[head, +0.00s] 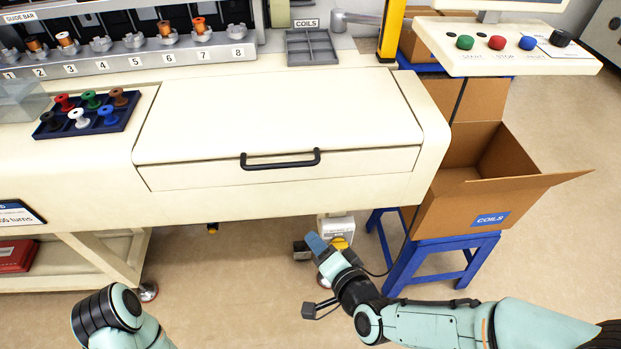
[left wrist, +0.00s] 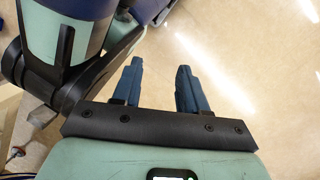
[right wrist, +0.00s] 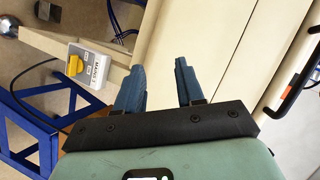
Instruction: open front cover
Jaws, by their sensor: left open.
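The front cover (head: 275,115) is a cream panel on the machine's front. It looks closed, with thin seams around it. Its black bar handle (head: 280,160) runs across the front face; a black handle also shows at the right edge of the right wrist view (right wrist: 297,88). My right gripper (head: 316,243) is below and in front of the cover, apart from the handle. Its two blue fingers (right wrist: 160,68) are spread with nothing between them. My left gripper (left wrist: 158,68) is open and empty above the floor; the head view shows only part of its arm.
A cardboard box (head: 490,190) sits on a blue stand (head: 440,262) right of the machine. A yellow-and-grey switch box (right wrist: 88,62) is near my right gripper. A blue tray (head: 120,118) of coloured spools is left of the cover. The floor in front is clear.

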